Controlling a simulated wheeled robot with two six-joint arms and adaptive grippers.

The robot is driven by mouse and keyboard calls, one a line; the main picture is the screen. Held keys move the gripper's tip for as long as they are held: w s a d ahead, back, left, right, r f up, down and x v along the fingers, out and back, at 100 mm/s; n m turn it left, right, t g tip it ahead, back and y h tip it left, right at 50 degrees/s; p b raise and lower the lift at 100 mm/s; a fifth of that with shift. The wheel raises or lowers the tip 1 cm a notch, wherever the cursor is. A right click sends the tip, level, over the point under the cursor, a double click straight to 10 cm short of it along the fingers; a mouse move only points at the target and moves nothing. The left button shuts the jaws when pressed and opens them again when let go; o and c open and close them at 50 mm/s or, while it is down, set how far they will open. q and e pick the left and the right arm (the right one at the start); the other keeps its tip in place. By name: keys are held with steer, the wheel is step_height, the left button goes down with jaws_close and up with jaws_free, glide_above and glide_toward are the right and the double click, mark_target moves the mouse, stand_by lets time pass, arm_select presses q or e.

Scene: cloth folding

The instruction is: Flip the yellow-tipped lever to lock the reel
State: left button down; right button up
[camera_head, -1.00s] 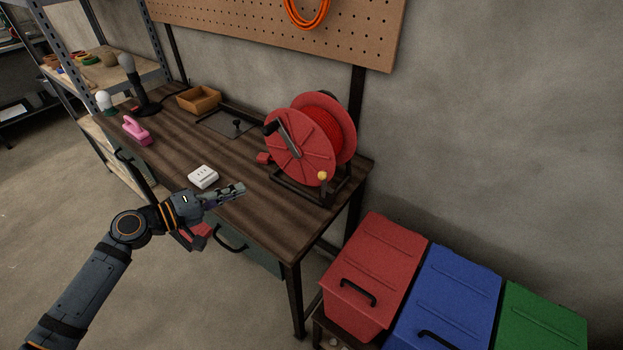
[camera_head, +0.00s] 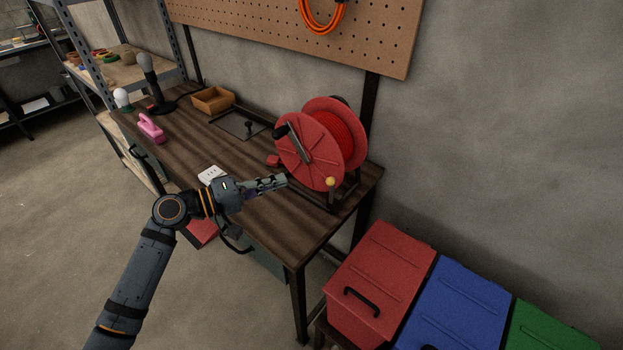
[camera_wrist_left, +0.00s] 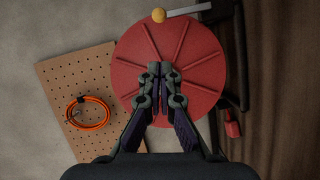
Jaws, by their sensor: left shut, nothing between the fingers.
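The red reel (camera_head: 309,152) stands in a dark frame at the right end of the workbench, with red cord wound on it. The yellow tip (camera_head: 330,182) of the lever shows at the reel's lower right rim, on a short upright stem. In the left wrist view the red disc (camera_wrist_left: 205,65) fills the middle and the yellow tip (camera_wrist_left: 158,15) is at its top edge, beside a grey bar. My left gripper (camera_head: 284,179) is shut and empty, just left of the reel's lower part and short of the lever. My right gripper is not in view.
A white socket block (camera_head: 210,173) lies behind my left gripper on the workbench (camera_head: 285,235). A crank handle (camera_head: 284,131) sticks out from the reel's face. Red (camera_head: 378,270) and blue (camera_head: 455,300) bins stand at the lower right.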

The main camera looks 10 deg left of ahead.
mark_target(330, 192)
arm_select(q)
steer(key=w+d+f+p, duration=0.1)
steer(key=w+d+p, duration=0.1)
steer(key=d, duration=0.6)
steer(key=shift+d+p, duration=0.2)
steer(key=shift+p, duration=0.2)
steer(key=shift+w+f, duration=0.1)
steer(key=shift+d, duration=0.1)
steer(key=shift+s+d+m, duration=0.15)
steer(key=shift+s+m, duration=0.05)
steer(key=shift+m, duration=0.2)
steer(key=shift+d+y, duration=0.1)
steer(key=shift+y, duration=0.2)
